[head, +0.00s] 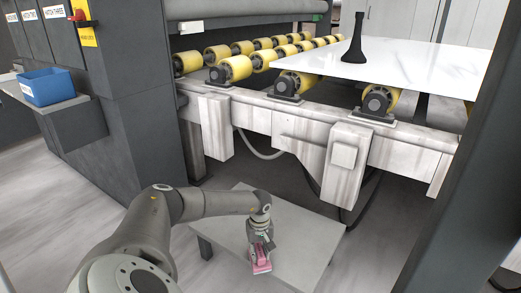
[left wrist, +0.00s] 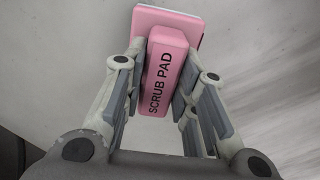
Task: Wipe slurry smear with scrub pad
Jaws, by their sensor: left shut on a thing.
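The pink scrub pad (head: 261,266), with "SCRUB PAD" in black letters, is in my left gripper (head: 260,250), low over the small grey table. In the left wrist view the scrub pad's handle (left wrist: 167,62) stands between the fingers of my left gripper (left wrist: 166,78), which is shut on it. The pad's wider pink base and a thin pale layer show beyond the handle. I cannot tell whether the pad touches the table. I cannot make out a slurry smear in either view. My right gripper is not in view.
The small table (head: 225,238) stands below a roller conveyor (head: 280,113). A white veined slab (head: 425,68) lies on its yellow rollers, with a black flared object (head: 354,46) standing on it. A blue bin (head: 48,86) sits on a left shelf. A dark post (head: 465,170) rises at right.

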